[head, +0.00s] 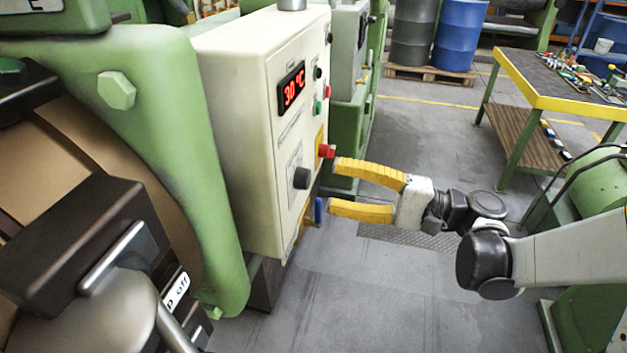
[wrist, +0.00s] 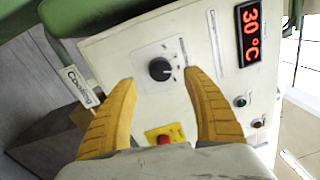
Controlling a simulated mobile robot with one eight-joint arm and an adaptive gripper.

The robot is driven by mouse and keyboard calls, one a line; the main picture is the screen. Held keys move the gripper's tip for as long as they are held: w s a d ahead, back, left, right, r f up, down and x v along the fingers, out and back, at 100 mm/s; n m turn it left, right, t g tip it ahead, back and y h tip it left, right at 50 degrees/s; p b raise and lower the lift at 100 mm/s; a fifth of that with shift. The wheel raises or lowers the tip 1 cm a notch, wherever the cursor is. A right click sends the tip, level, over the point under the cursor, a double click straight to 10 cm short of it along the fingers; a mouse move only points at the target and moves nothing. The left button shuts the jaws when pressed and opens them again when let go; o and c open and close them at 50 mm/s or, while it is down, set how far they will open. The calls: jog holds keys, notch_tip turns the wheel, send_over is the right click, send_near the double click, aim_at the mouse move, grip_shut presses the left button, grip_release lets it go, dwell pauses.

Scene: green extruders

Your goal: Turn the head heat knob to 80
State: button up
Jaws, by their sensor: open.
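The head heat knob is a round black knob (head: 301,178) on the front of a cream control box (head: 232,130). It also shows in the wrist view (wrist: 160,69), beyond and between my fingertips, with a small pointer mark and dial marks around it. A red display (head: 291,88) above it reads 30 °C, as it does in the wrist view (wrist: 249,33). My gripper (head: 335,187) has two yellow fingers, spread open and empty, facing the panel from the right. The fingers appear apart from the knob.
A red button on a yellow plate (head: 326,151) sits beside the knob, close to the upper finger. Several small buttons line the box's edge. A "Cooling" label (wrist: 78,86) shows in the wrist view.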

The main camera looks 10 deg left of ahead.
jog(key=d, duration=0.6)
jog(key=shift+s+f, duration=0.2)
jog(key=shift+a, duration=0.15)
jog(key=s+d+f+t+h, duration=0.2)
jog(key=s+f+h, duration=0.3)
jog(key=h, duration=0.4)
jog(key=s+d+f+n+t+h, duration=0.1)
jog(key=s+d+t+h, duration=0.1)
jog(key=d+h, duration=0.3)
jog(key=s+d+f+n+t+h, duration=0.1)
jog(key=s+d+h, duration=0.2)
jog(key=d, duration=0.7)
jog(key=shift+s+d+f+t+h, duration=0.35)
jog(key=shift+s+t+h, duration=0.05)
jog(key=shift+h, duration=0.5)
